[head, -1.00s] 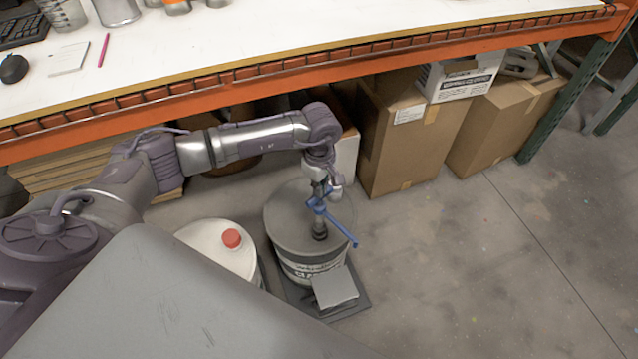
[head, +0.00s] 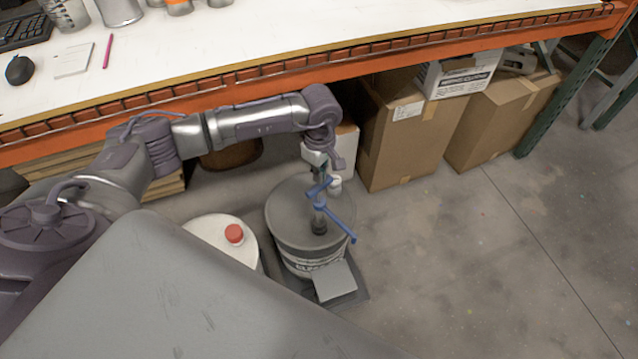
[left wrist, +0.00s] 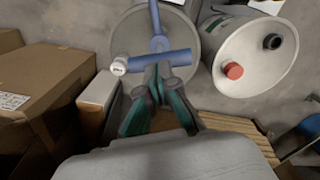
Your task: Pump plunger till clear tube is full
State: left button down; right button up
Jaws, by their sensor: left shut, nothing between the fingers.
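The pump stands on a grey bucket (head: 283,215). It has a blue crossbar handle (head: 320,187) on top and a blue spout (head: 341,228) slanting to the lower right. My left gripper (head: 318,170) is at the crossbar, its fingers partly hidden in the head view. In the left wrist view the gripper (left wrist: 160,72) is shut with nothing between its fingers, close against the near side of the blue crossbar (left wrist: 172,60); whether it touches is unclear. A small white-capped part (left wrist: 119,66) is by the crossbar's end. I cannot make out the clear tube or its fill level. My right gripper is not in view.
A white drum (head: 205,236) with a red cap (head: 234,234) stands left of the bucket. Cardboard boxes (head: 400,140) stand behind it under the orange-edged workbench (head: 330,32). A grey block (head: 334,281) lies before the bucket. The floor on the right is clear.

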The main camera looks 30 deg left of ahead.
pick_arm(q)
jog(key=shift+r, duration=0.1)
notch_tip(320, 180, up, 6)
jog(key=p, duration=0.3)
dwell(0.6)
